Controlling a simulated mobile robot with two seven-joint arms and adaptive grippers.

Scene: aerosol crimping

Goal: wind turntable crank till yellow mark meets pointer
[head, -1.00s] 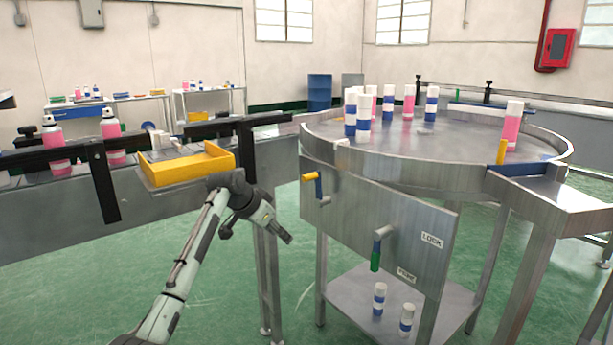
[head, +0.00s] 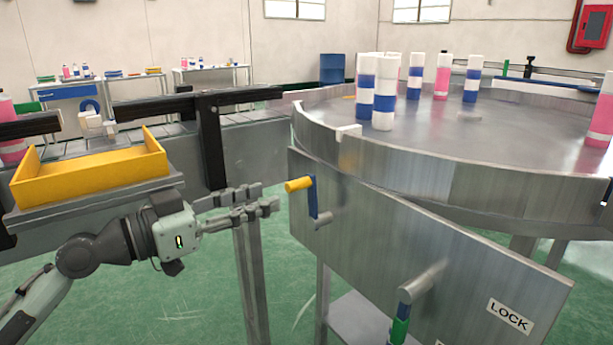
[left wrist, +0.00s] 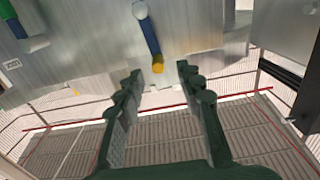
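The turntable (head: 440,165) is a round steel table with a raised rim. On its front panel (head: 390,240) is a crank with a blue arm (head: 313,198) and a yellow handle (head: 298,184). My left gripper (head: 270,203) is just left of the handle, apart from it. In the left wrist view the gripper (left wrist: 160,74) is open and empty, with the yellow handle (left wrist: 157,64) ahead between its fingertips. A small pale block (head: 348,132) sits on the near rim; I cannot tell if it is the pointer. A yellowish patch shows at the far-left rim, partly hidden. My right gripper is out of view.
A second crank with a green handle (head: 399,331) is on the panel by the LOCK label (head: 510,316). Several white-and-blue and pink cans stand on the turntable. A yellow tray (head: 90,175) and a black rail (head: 211,140) are at the left.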

